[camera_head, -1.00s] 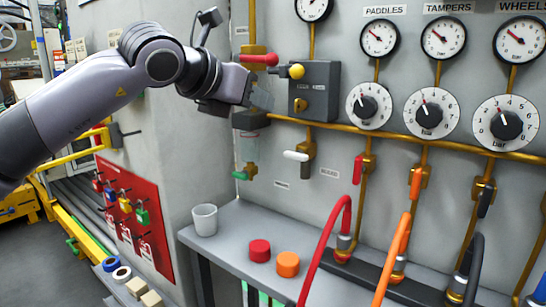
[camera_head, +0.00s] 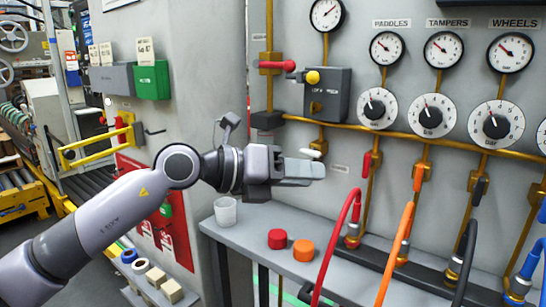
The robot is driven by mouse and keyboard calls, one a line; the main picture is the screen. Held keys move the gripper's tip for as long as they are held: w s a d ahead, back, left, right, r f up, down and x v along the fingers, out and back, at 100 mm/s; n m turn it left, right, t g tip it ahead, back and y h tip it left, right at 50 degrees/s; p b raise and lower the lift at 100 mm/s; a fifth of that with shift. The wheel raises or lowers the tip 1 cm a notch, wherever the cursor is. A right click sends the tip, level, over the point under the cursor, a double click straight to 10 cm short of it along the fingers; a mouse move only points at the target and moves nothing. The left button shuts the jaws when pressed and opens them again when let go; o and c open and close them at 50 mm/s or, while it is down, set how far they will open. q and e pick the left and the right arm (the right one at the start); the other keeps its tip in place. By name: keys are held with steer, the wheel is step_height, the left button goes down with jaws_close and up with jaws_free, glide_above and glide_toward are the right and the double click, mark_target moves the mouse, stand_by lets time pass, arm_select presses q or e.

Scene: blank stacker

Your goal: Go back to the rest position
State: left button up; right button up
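My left arm comes in from the lower left. Its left gripper (camera_head: 303,173) is in front of the wall panel, above the grey shelf (camera_head: 252,228) and in front of the lower part of the white-handled valve (camera_head: 313,153). The fingers show side-on, so the gap between them cannot be made out. No held object is visible. The red valve handle (camera_head: 277,65) and the grey box with a yellow knob (camera_head: 328,95) are above the gripper, apart from it. My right gripper is not in view.
On the shelf are a white cup (camera_head: 225,211), a red cap (camera_head: 277,239) and an orange cap (camera_head: 303,250). Red (camera_head: 338,245), orange (camera_head: 396,255) and black (camera_head: 466,262) hoses arch at the right. A padlock board (camera_head: 180,235) is behind my arm.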

arm_select(q)
steer(key=s+a+f+n+t+y+p, duration=0.3)
steer(key=a+f+n+t, duration=0.35)
steer(key=f+n, duration=0.6)
steer(key=s+a+f+n+t+y+p, duration=0.25)
steer(key=a+f+n+t, duration=0.45)
steer(key=n, duration=1.1)
steer(key=s+a+f+n+g+y+p, duration=0.1)
steer(key=s+a+f+n+g+y, duration=0.2)
steer(key=s+f, duration=0.6)
steer(key=s+a+f+n+g+y+p, duration=0.2)
steer(key=s+a+f+n+g+y, duration=0.2)
steer(key=s+a+f, duration=0.4)
steer(key=shift+s+a+f+n+g, duration=0.15)
steer(key=shift+s+f+n+g, duration=0.55)
steer(key=shift+s+n, duration=0.35)
